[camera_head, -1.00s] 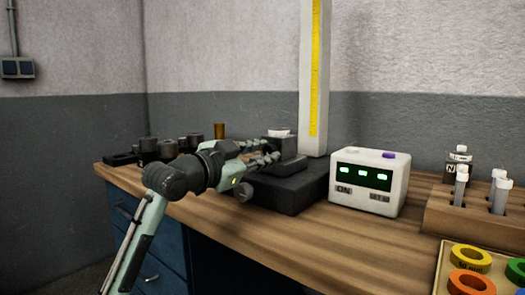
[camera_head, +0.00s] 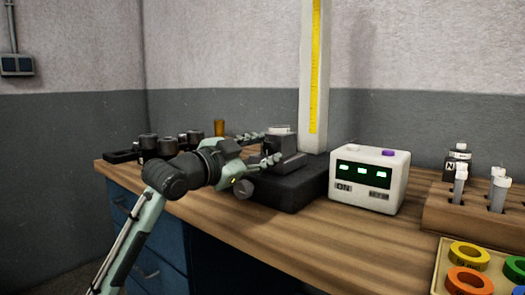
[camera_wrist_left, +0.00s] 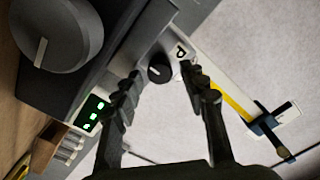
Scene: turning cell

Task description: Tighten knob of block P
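Block P (camera_head: 280,146) is a dark block with a light top, standing on the black base at the foot of the white column. In the left wrist view its face with the letter P (camera_wrist_left: 181,51) shows, with a small dark round knob (camera_wrist_left: 160,73) bearing a white line beside the letter. My left gripper (camera_head: 277,145) is open in front of the block. In the left wrist view its two fingertips (camera_wrist_left: 163,74) lie on either side of the small knob, with visible gaps; I cannot tell whether they touch the block. My right gripper is not in view.
A larger grey knob (camera_wrist_left: 62,35) sits on the black base (camera_head: 290,190). The white column (camera_head: 313,80) with a yellow scale rises behind. A white display box (camera_head: 369,180) stands right, then a wooden rack (camera_head: 470,212) and a ring tray (camera_head: 440,265). Dark holders (camera_head: 150,147) stand at left.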

